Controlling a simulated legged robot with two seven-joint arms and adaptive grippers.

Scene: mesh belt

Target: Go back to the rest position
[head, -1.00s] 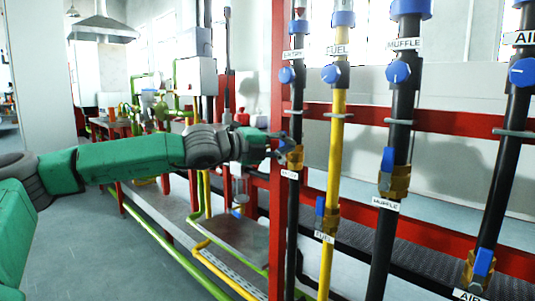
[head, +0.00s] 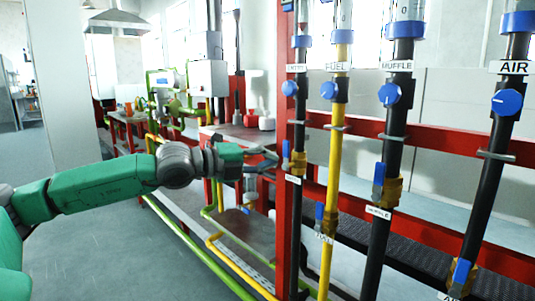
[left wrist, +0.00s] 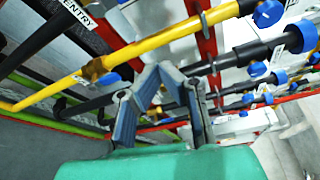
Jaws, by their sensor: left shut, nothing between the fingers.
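My left arm comes in from the left in the head view, and its gripper (head: 268,163) is just left of the red upright post. In the left wrist view the fingers of the left gripper (left wrist: 158,72) come together at the tips, with nothing seen between them. The nearest valve, with a blue lever (head: 286,150) and brass body (head: 298,162), sits on the leftmost black pipe (head: 300,115), just right of the gripper. The gripper looks apart from it, though depth is hard to judge. My right gripper is not in view.
A yellow FUEL pipe (head: 338,125), a black MUFFLE pipe (head: 399,130) and a black AIR pipe (head: 495,180) stand to the right, each with blue-handled valves. A red post (head: 284,90) and rails carry them. Open floor (head: 110,250) lies at the lower left.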

